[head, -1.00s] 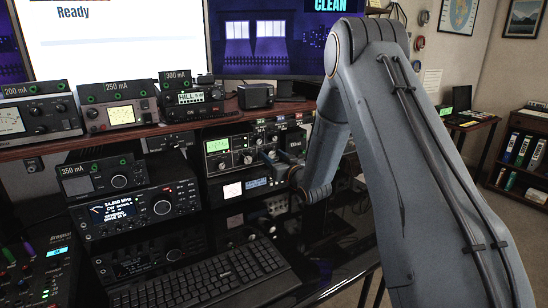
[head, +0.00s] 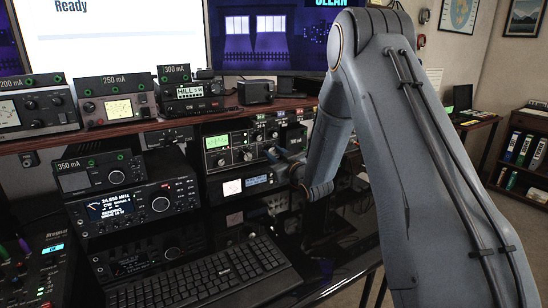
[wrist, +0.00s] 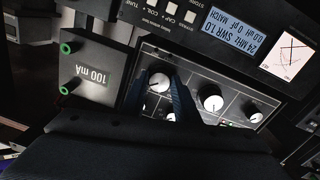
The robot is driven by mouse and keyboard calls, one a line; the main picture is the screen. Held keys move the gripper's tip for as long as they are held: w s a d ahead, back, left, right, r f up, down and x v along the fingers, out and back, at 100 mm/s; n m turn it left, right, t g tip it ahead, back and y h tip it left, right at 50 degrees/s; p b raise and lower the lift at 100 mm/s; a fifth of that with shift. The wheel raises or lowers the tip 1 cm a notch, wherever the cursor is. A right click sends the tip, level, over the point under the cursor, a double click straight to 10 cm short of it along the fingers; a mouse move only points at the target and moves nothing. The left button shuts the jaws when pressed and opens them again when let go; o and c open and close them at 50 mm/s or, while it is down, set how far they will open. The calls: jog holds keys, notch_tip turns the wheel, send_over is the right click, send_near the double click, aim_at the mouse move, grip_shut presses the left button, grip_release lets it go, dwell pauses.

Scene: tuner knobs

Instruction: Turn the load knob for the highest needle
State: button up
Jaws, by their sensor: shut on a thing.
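The tuner panel with its lit green meter (head: 217,141) and a row of knobs sits on the shelf below the wooden ledge, left of my gripper (head: 284,160). The needle is too small to read. In the wrist view, where the panel appears upside down, the fingers of my gripper (wrist: 164,98) are on either side of a white-faced knob (wrist: 158,82) and shut on it. A larger knob (wrist: 211,100) stands free to its right. The label of the held knob cannot be read, so I cannot confirm it is the load knob.
A unit with a lit display (wrist: 237,38) and a white cross-needle meter (wrist: 290,52) adjoins the tuner. A box marked 100 mA (wrist: 92,75) is close beside the gripper. A keyboard (head: 205,278) and a radio (head: 135,205) stand in front and left.

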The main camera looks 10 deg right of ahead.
jog(key=n+b, duration=0.2)
jog(key=n, duration=0.1)
jog(key=shift+f+n, duration=0.1)
jog(key=shift+n, duration=0.3)
jog(key=n+b, duration=0.2)
jog(key=n, duration=0.1)
jog(key=shift+n+b, duration=0.3)
jog(key=shift+b, duration=0.1)
jog(key=n+b, duration=0.2)
jog(key=n, duration=0.1)
jog(key=shift+n+b, duration=0.4)
jog(key=shift+n+y+b, duration=0.4)
jog(key=shift+n+b, duration=0.85)
jog(key=shift+n, duration=0.55)
jog(key=o, duration=1.1)
jog(key=shift+d, duration=0.1)
jog(key=v, duration=0.7)
jog(key=shift+s, duration=0.35)
